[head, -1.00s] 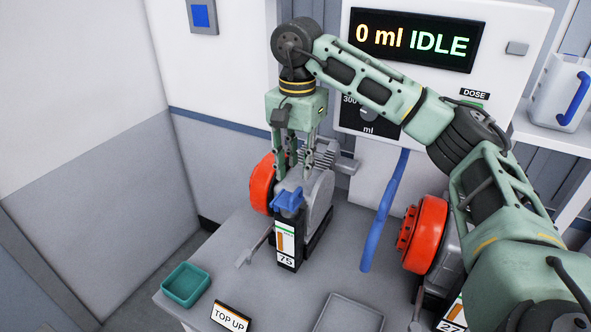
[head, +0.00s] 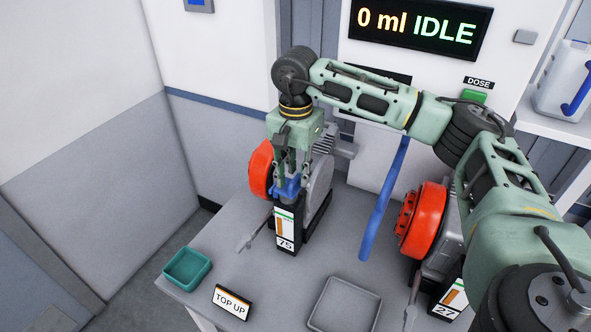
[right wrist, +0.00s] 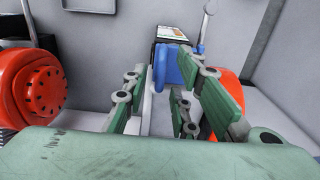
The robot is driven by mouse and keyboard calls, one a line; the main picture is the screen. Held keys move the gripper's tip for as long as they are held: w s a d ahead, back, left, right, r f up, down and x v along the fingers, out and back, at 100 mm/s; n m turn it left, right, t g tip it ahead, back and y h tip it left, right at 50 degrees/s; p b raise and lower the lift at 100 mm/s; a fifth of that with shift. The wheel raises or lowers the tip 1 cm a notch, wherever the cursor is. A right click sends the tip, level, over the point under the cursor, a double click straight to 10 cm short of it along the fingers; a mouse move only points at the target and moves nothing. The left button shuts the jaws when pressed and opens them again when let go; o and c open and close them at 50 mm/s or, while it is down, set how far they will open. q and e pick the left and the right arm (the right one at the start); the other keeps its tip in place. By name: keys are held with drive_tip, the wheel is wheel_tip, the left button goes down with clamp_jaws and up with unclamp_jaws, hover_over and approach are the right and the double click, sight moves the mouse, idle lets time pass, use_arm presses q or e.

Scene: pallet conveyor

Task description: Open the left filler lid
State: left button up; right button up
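The left filler lid (head: 287,189) is a blue cap on top of the left unit, behind the label marked 75 (head: 285,230). My right gripper (head: 292,178) points down over it, with its fingers at lid height. In the right wrist view the blue lid (right wrist: 172,66) lies between the fingers of my right gripper (right wrist: 166,88). The fingers are apart; a gap shows on the lid's left side, and the right finger is close to or touching it. The lid looks closed, though the fingers partly cover it. My left gripper is not in view.
A red-fronted motor (head: 425,220) with a label marked 27 stands at the right. A teal tray (head: 187,268), a TOP UP sign (head: 232,302) and a grey tray (head: 345,305) are at the front. The display (head: 418,28) reads 0 ml IDLE.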

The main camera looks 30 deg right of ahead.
drive_tip(key=shift+c, duration=0.2)
drive_tip(key=shift+r, duration=0.1)
drive_tip(key=shift+c, duration=0.9)
drive_tip(key=c, duration=0.4)
clamp_jaws()
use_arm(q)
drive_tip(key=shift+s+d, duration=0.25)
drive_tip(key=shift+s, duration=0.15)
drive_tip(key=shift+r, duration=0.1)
